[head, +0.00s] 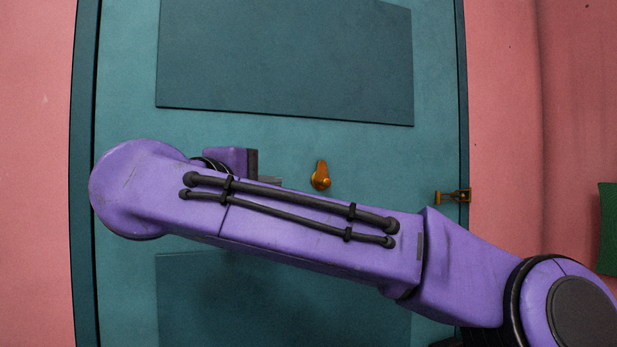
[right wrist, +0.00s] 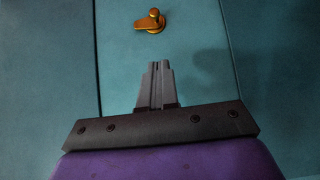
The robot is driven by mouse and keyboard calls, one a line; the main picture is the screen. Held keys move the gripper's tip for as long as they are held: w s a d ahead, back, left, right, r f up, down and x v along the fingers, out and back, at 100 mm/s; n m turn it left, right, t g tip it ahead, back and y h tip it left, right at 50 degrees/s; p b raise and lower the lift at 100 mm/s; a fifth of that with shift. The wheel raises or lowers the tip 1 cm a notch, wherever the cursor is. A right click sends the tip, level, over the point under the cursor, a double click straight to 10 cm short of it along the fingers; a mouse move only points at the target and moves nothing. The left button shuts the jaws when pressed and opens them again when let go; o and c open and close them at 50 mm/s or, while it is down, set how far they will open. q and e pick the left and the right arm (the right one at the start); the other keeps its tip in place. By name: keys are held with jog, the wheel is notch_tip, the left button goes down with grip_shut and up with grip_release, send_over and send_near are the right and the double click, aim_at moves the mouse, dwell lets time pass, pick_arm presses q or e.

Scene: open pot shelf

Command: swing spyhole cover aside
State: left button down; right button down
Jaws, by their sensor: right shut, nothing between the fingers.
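The spyhole cover (head: 320,176) is a small brass piece with a round knob, on the middle of the teal door (head: 290,135). In the head view it hangs upright, with the knob at its lower end. It also shows near the top of the right wrist view (right wrist: 151,22), ahead of the fingertips. My right gripper (right wrist: 157,68) is shut and empty, its two grey fingers together. In the head view my right gripper (head: 270,180) is left of the cover and apart from it, partly hidden by my purple arm. My left gripper is not in view.
A brass latch (head: 453,196) sits at the door's right edge. The door has a raised dark panel (head: 285,60) above and another panel (head: 200,290) below. Pink walls (head: 505,90) flank the door. A green object (head: 607,228) shows at the far right.

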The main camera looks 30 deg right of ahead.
jog(key=p, duration=0.3)
send_near(319, 184)
jog(key=w, duration=0.3)
jog(key=shift+d+r, duration=0.35)
jog(key=shift+d, duration=0.05)
jog(key=d+p, duration=0.1)
jog(key=d, duration=0.2)
jog(key=shift+s+d+f, duration=0.15)
jog(key=shift+d, duration=0.1)
jog(key=shift+s+d+f+p, duration=0.1)
jog(key=shift+s+d+p, duration=0.15)
jog(key=shift+d+p, duration=0.1)
jog(key=shift+w, duration=0.1)
jog(key=shift+w+a+f, duration=0.1)
jog(key=shift+w+a, duration=0.05)
